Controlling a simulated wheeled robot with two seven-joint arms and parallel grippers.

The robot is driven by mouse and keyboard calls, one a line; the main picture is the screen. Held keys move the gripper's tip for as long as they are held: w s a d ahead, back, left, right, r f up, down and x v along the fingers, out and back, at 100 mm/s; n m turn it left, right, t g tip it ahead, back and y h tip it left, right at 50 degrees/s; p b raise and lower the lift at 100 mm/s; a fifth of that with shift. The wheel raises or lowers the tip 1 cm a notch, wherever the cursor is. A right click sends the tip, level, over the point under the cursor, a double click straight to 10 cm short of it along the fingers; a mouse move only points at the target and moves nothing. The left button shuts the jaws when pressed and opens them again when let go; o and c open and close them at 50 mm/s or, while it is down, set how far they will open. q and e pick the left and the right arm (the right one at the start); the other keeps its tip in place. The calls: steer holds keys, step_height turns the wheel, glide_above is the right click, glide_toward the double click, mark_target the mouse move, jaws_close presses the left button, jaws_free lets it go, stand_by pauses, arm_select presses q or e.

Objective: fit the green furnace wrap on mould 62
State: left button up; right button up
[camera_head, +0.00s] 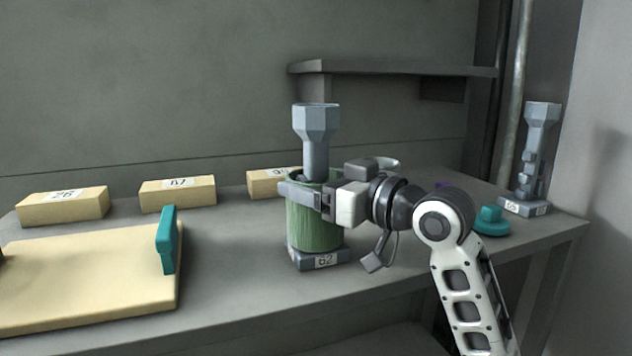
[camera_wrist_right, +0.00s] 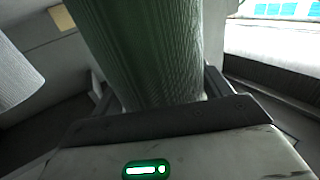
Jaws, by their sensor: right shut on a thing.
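Mould 62 (camera_head: 317,140) is a grey mould with a wide cup at its top, a narrow stem and a square base labelled 62. It stands upright on the bench. The green furnace wrap (camera_head: 313,228) is around the lower part of the mould, just above the base; I cannot tell whether it touches the base. My right gripper (camera_head: 308,196) is shut on the wrap near its upper rim, from the right. In the right wrist view the wrap (camera_wrist_right: 145,50) fills the space between the fingers. My left gripper is not in view.
Another grey mould (camera_head: 538,150) stands at the back right, beside a teal lidded piece (camera_head: 491,222). Several cream blocks with number labels (camera_head: 178,194) line the back. A cream board (camera_head: 80,275) with a teal handle (camera_head: 167,240) lies at the left. A shelf (camera_head: 400,69) overhangs behind.

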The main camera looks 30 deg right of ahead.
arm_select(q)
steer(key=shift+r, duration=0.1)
arm_select(e)
steer(key=o, duration=1)
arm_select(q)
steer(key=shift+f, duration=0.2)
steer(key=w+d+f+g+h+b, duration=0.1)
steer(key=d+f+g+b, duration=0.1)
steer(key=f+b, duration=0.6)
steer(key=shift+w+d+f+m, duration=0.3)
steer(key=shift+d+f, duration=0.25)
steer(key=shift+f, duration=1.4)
arm_select(e)
steer(key=v, duration=1.6)
steer(key=shift+d+r, duration=0.1)
